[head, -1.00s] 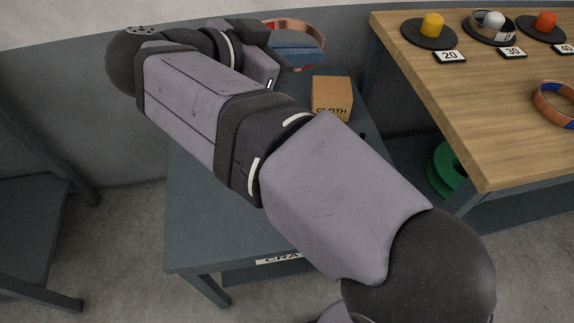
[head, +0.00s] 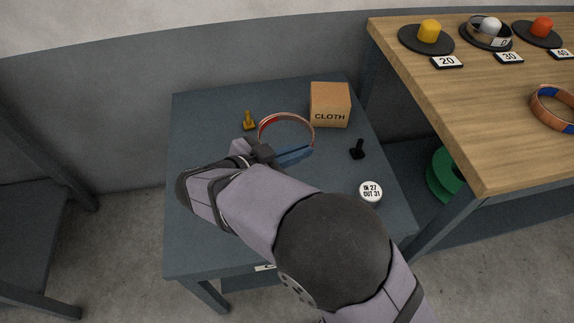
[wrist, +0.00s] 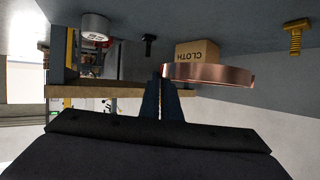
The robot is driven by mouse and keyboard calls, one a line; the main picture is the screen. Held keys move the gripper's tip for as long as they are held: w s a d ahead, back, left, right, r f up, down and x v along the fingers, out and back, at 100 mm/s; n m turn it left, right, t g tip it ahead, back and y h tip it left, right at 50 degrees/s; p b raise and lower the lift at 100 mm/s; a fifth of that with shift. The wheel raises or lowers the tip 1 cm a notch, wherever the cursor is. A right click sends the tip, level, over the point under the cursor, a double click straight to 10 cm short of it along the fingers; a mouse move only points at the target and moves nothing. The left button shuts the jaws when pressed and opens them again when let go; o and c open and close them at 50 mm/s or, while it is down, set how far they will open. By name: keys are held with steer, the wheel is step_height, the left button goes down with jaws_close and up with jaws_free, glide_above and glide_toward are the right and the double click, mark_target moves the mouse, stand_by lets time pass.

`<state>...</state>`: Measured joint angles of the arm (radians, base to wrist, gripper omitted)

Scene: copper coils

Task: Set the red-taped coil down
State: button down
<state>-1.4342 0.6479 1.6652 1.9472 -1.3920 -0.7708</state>
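The red-taped coil (head: 311,128) is a thin copper ring with red tape on its far left inner side in the head view. My gripper (head: 305,152) has its blue fingers at the coil's near edge. In the wrist view my gripper (wrist: 161,82) is closed on the left end of the copper coil (wrist: 215,74), with its wall between the fingertips. That view is upside down, and the coil appears held above the grey table (head: 200,110). The red tape does not show there. My arm hides part of the table.
A CLOTH box (head: 330,105) stands just behind and right of the coil. A yellow peg (head: 249,122), a black peg (head: 358,150) and a white round item (head: 371,191) marked IN 27 OUT 31 surround it. The wooden bench (head: 460,110) is at right, with another copper coil (head: 550,112).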

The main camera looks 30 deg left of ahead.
mark_target(298, 178)
steer(key=shift+f+b, duration=1.3)
steer(key=shift+f, duration=3.65)
steer(key=c, duration=2)
jaws_free()
steer(key=shift+f, duration=0.15)
steer(key=shift+s+a+r, duration=0.15)
steer(key=shift+s+r, duration=0.25)
steer(key=shift+s, duration=0.1)
steer(key=p+v, duration=0.2)
steer(key=v, duration=0.9)
steer(key=shift+f, duration=0.1)
